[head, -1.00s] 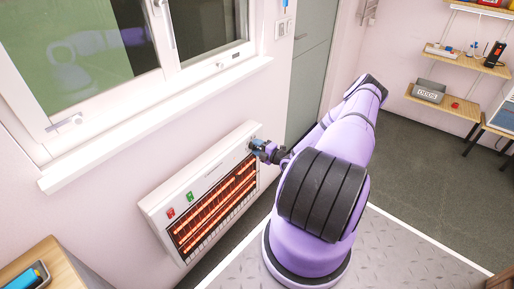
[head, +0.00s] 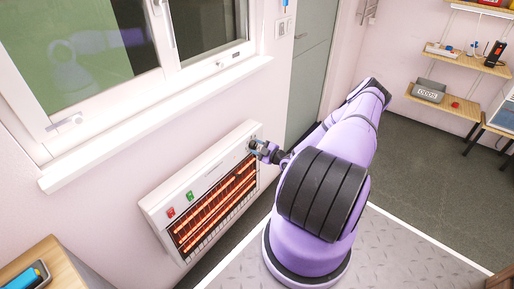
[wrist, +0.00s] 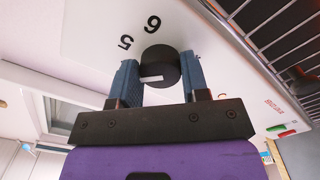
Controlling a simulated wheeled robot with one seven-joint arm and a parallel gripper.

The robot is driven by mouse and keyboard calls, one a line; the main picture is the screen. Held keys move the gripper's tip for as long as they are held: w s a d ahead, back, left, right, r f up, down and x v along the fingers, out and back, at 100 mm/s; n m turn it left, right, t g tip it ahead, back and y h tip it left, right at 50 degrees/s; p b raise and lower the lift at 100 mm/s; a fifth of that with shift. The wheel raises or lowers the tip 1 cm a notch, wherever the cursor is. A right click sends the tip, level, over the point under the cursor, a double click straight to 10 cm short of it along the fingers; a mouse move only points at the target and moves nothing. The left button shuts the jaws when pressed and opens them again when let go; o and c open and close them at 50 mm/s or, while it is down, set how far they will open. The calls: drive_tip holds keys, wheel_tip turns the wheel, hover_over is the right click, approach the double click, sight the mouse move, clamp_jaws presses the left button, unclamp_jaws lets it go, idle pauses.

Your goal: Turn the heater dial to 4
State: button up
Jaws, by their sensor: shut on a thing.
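The white wall heater (head: 160,208) hangs under the window, its bars glowing orange. Its black round dial (wrist: 160,64) shows in the wrist view, with a white mark on its face pointing left in the picture. In the head view my gripper (head: 259,147) is at the heater's upper right corner and hides the dial.
Red (head: 171,212) and green (head: 190,196) switches sit at the heater's left end. The window sill (head: 160,125) juts out above the heater. A wooden surface with a blue item (head: 27,277) stands at the lower left. Shelves are at the far right.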

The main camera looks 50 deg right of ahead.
idle(0.4)
drive_tip(key=o, duration=0.9)
drive_tip(key=shift+s, duration=0.1)
drive_tip(key=s, duration=0.7)
drive_tip(key=s+d, duration=0.1)
drive_tip(key=s, duration=0.2)
drive_tip(key=shift+s, duration=0.3)
